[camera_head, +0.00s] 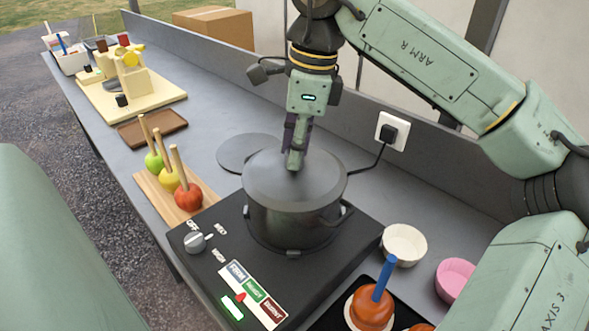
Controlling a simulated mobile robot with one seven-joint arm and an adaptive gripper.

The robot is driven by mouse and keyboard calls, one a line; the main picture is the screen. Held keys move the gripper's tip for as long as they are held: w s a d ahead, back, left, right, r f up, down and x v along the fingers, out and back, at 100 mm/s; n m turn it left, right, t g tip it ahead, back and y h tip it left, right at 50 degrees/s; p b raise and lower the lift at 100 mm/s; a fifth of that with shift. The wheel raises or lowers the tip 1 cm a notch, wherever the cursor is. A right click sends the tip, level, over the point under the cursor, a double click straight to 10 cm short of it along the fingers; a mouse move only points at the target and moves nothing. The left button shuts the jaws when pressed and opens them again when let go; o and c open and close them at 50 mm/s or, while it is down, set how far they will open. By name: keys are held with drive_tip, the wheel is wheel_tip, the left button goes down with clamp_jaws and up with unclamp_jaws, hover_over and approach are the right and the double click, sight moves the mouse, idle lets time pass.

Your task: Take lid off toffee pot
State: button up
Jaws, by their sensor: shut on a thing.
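The toffee pot (292,222) is a dark metal pot standing on a black hot plate (225,262) in the middle of the counter. Its dark lid (262,180) appears to lie flat on the pot's rim and hides the inside. My gripper (294,162) points down over the middle of the lid. It is shut on the lid's knob, which the fingers mostly hide. I cannot see any gap between lid and pot.
A flat dark disc (247,152) lies behind the pot. Sticked apples on a wooden board (170,200) stand to the left. A socket (392,131) with a cable is behind.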

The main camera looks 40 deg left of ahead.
clamp_jaws()
drive_tip(key=shift+r, duration=0.1)
idle(0.4)
